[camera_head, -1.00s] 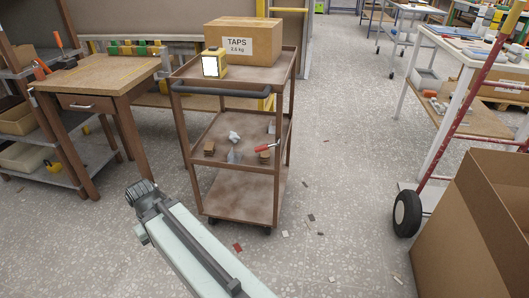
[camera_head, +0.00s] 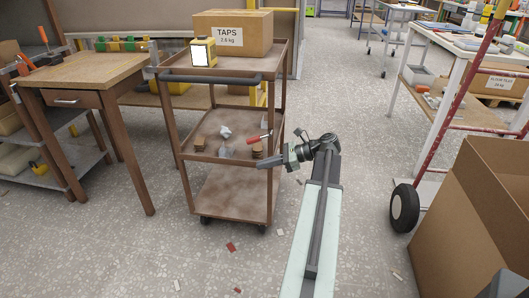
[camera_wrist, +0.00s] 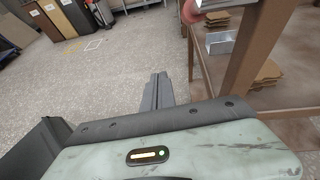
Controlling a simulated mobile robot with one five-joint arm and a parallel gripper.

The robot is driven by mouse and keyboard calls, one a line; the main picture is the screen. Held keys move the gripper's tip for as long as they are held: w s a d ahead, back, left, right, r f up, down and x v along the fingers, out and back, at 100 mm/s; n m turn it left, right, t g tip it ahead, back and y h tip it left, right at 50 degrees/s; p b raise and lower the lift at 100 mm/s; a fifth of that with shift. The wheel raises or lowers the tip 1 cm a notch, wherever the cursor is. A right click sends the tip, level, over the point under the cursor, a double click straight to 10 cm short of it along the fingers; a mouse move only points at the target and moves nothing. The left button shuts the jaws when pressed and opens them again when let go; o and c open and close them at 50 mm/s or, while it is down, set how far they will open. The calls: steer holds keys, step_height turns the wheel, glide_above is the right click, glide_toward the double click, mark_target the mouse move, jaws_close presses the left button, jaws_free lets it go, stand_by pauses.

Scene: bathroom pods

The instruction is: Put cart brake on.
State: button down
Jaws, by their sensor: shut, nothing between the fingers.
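The brown three-tier cart (camera_head: 228,193) stands upright on the speckled floor, its dark handle bar (camera_head: 212,77) facing me. Dark casters (camera_head: 205,221) show under its front corners; I cannot make out a brake pedal on them. My gripper (camera_head: 262,163) is shut and empty, pointing left at the cart's front right post, about middle-shelf height. I cannot tell whether it touches the post. In the wrist view the closed fingers (camera_wrist: 156,90) point over bare floor, left of the cart's post (camera_wrist: 245,50). A red-handled tool (camera_head: 262,136) lies on the middle shelf.
A TAPS box (camera_head: 231,36) and a yellow device (camera_head: 203,51) sit on the cart top. A wooden workbench (camera_head: 95,78) stands left. A hand truck wheel (camera_head: 404,208) and an open cardboard box (camera_head: 470,210) stand right.

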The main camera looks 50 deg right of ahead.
mark_target(258, 138)
steer(key=s+d+r+m+t+h, duration=0.1)
steer(key=s+d+r+m+t, duration=0.25)
steer(key=s+d, duration=0.4)
steer(key=w+a+r+p, duration=0.1)
steer(key=w+a, duration=0.3)
steer(key=w, duration=0.6)
steer(key=shift+w+a+r+m, duration=0.2)
steer(key=shift+w+m, duration=0.15)
steer(key=shift+w, duration=0.05)
steer(key=shift+g, duration=0.25)
steer(key=shift+w+a+r+p, duration=0.1)
steer(key=shift+w+r+p, duration=0.2)
steer(key=shift+r+p, duration=0.35)
steer(key=shift+w+f, duration=0.1)
steer(key=shift+f, duration=0.05)
